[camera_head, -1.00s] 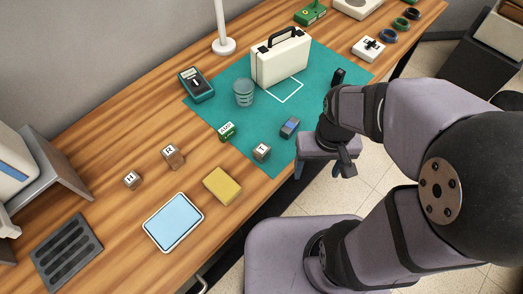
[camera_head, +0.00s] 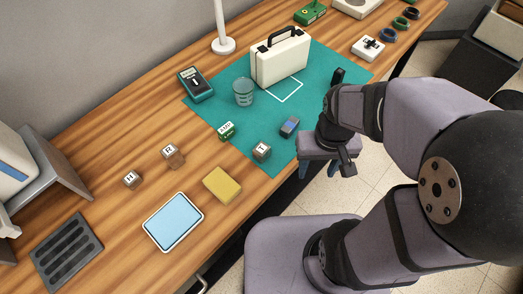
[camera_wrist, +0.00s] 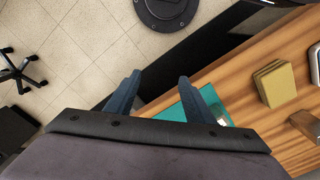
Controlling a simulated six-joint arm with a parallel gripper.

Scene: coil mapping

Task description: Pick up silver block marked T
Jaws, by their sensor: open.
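The silver block marked T (camera_head: 262,151) stands in the head view near the front-left corner of the green mat, its letter facing up. My gripper (camera_head: 318,170) is to its right, past the table's front edge and above the floor. In the wrist view my gripper (camera_wrist: 158,92) shows two blue fingers spread apart with nothing between them. I cannot clearly identify the T block in the wrist view; a small pale thing is partly hidden by the right finger.
A blue-grey block (camera_head: 289,127) lies close right of the T block, and a green labelled block (camera_head: 226,131) stands behind it. A yellow sponge (camera_head: 222,185) lies to the left. Two other lettered blocks (camera_head: 173,156) (camera_head: 132,180) stand further left. A glass beaker (camera_head: 243,92) and white case (camera_head: 280,58) stand behind.

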